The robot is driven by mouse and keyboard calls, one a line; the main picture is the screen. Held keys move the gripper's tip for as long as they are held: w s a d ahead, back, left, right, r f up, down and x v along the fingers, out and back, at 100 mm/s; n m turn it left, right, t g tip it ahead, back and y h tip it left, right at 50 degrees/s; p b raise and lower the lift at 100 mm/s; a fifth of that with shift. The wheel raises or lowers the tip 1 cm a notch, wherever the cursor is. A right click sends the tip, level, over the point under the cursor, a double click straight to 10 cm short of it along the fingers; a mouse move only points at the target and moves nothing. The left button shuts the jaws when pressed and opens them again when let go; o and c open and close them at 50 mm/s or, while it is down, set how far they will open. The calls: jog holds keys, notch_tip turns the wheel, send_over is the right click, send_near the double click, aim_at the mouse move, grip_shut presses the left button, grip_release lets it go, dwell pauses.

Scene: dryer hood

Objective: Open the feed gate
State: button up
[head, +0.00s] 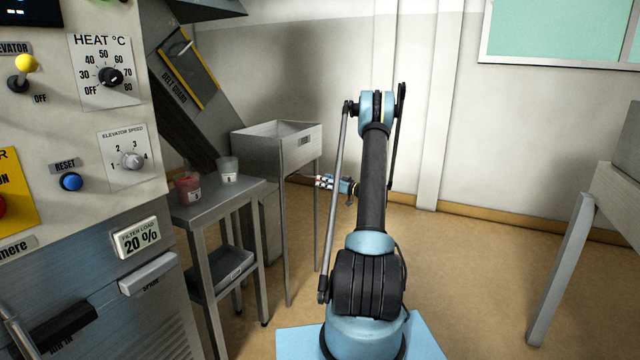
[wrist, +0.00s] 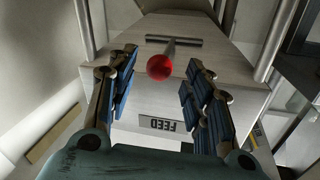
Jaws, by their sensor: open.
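The feed gate's handle is a red round knob (wrist: 160,67) on a short metal rod, which comes out of a dark slot (wrist: 174,40) in the metal feed hopper. The hopper (head: 262,150) stands on legs in the head view. A FEED label (wrist: 169,124) shows upside down in the wrist view. My gripper (wrist: 160,90) is open, with one blue-padded finger on each side of the knob and space between. It also shows in the head view (head: 322,181), small and beside the hopper's legs. Whether the knob lies between the fingertips in depth, I cannot tell.
A small metal table (head: 215,198) with a red-filled cup (head: 188,189) and a pale cup (head: 228,171) stands left of the hopper. The control panel (head: 100,100) fills the left side. Another bench (head: 612,185) is at the right. Floor between is clear.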

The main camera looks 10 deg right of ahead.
jog(key=v, duration=0.8)
jog(key=s+a+r+g+h, duration=0.1)
jog(key=s+a+r+g, duration=0.3)
jog(key=s+a+r, duration=0.5)
jog(key=s+a+r+m+g+h, duration=0.1)
jog(key=s+a+r+g+h, duration=0.1)
jog(key=s+a, duration=0.35)
jog(key=s+a+r+m+g+h, duration=0.1)
jog(key=s+a+r, duration=0.15)
jog(key=s, duration=0.55)
jog(key=s+d+f+m+g+h, duration=0.1)
jog(key=s+f+h, duration=0.1)
jog(key=s, duration=1)
jog(key=s+d+f+m+g+h, duration=0.1)
jog(key=s+d+f+h, duration=0.1)
jog(key=s, duration=1.1)
jog(key=s+d+f+m+g+h, duration=0.2)
jog(key=s+f+h, duration=0.2)
jog(key=s, duration=0.8)
jog(key=shift+s+f, duration=0.3)
jog(key=shift+f, duration=0.2)
